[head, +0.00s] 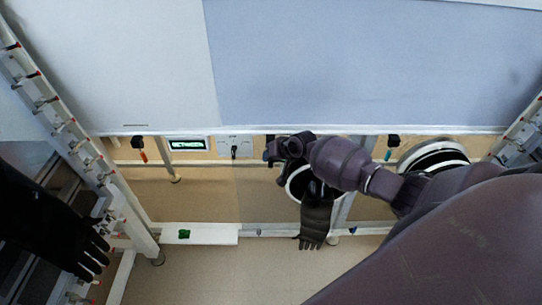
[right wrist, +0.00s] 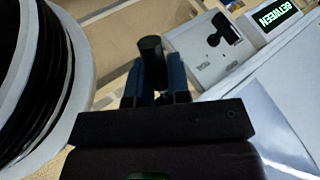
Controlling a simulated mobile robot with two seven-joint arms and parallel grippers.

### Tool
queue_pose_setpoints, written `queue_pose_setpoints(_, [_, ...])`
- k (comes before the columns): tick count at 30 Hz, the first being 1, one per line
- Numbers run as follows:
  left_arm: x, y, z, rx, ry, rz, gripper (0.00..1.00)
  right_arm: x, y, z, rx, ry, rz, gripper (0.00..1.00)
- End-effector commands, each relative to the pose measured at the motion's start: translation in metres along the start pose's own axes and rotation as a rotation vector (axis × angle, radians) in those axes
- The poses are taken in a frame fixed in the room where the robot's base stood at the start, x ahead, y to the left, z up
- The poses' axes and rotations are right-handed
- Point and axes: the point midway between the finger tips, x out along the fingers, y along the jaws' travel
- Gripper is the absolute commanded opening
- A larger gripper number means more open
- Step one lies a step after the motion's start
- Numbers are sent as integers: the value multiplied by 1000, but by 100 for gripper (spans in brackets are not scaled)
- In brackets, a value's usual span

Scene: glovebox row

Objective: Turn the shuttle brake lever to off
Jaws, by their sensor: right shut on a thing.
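My right gripper (head: 283,148) is at the lower front edge of the glovebox row. In the right wrist view its two blue-grey fingers (right wrist: 156,80) are shut on a black round-ended handle (right wrist: 151,50). I cannot read any label on this handle, so I cannot confirm it is the shuttle brake lever. Beside it is a pale switch plate (head: 222,152) with a black lever (head: 234,151); this lever also shows in the right wrist view (right wrist: 222,30), with small unreadable labels on the plate. My left gripper is not in view.
A display (head: 187,145) reads "BETWEEN" in the right wrist view (right wrist: 276,18). Black handles with an orange tip (head: 138,143) and a green tip (head: 391,144) hang along the edge. A black glove (head: 315,222) hangs from a white-rimmed port below my right arm. Another glove (head: 80,245) is at left.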

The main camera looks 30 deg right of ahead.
Motion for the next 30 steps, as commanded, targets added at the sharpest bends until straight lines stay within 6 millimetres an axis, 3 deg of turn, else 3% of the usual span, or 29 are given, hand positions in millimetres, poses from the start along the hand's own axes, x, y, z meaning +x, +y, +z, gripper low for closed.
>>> queue_pose_setpoints(13, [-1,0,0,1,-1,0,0,0,0,1,8,-11,1,0])
queue_pose_setpoints(14, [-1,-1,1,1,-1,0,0,0,0,1,8,-11,1,21])
queue_pose_setpoints(18, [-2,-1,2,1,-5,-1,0,0,0,0,7,-10,0,42])
queue_pose_setpoints(30, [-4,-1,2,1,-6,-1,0,-6,0,0,6,-9,1,42])
